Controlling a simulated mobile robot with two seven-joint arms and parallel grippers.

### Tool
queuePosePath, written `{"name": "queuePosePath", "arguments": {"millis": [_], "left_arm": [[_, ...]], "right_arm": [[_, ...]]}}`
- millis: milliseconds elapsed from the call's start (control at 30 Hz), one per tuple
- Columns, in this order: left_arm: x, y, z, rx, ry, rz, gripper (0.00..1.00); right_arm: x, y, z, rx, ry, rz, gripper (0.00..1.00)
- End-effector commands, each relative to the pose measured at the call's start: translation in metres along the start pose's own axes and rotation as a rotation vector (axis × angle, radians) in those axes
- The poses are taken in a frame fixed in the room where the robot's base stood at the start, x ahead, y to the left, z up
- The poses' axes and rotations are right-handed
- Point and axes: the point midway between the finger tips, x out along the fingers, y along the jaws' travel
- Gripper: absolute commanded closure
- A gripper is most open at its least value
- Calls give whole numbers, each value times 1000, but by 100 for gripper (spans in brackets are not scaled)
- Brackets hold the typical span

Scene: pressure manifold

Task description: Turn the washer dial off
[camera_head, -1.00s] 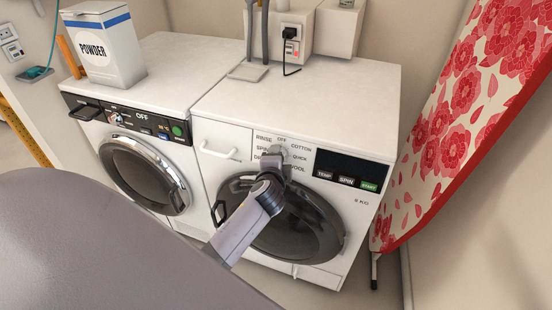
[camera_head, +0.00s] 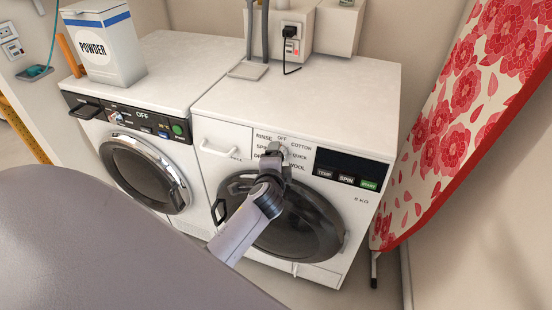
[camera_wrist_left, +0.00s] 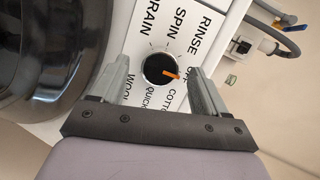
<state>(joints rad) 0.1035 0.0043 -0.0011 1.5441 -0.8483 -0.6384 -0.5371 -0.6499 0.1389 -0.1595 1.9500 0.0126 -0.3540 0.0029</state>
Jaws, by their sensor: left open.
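The washer (camera_head: 330,95) is the right-hand white machine in the head view. Its dial is mostly hidden there behind my left gripper (camera_head: 277,152). In the left wrist view the round black dial (camera_wrist_left: 158,69) has an orange pointer, which points right, toward the OFF label (camera_wrist_left: 187,72) and slightly to its COTTON side. My left gripper (camera_wrist_left: 158,64) is open, with one finger on each side of the dial. Gaps show between the dial and both fingers, so it is not gripped. My right gripper is not in view.
A second white machine (camera_head: 190,65) with its own control panel stands at the left, with a powder box (camera_head: 103,50) on top. The washer's drawer handle (camera_head: 215,150) juts out left of the dial. A floral ironing board (camera_head: 465,110) leans at the right.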

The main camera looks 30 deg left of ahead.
Motion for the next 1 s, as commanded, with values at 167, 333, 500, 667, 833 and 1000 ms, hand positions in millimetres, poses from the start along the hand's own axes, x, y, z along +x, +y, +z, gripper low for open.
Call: {"name": "queuePosePath", "arguments": {"millis": [167, 333, 500, 667, 833, 1000], "left_arm": [[-27, 0, -1, -2, 2, 2, 26], [-47, 1, 0, -1, 1, 3, 26], [-57, 1, -1, -1, 1, 2, 26], [-58, 1, -1, -1, 1, 2, 26], [-58, 1, 0, -1, 1, 2, 26], [-58, 1, 0, -1, 1, 2, 26]], "right_arm": [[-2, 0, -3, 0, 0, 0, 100], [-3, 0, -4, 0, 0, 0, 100], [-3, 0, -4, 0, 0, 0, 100], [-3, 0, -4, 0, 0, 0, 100], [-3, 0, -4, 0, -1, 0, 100], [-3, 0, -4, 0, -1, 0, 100]]}}
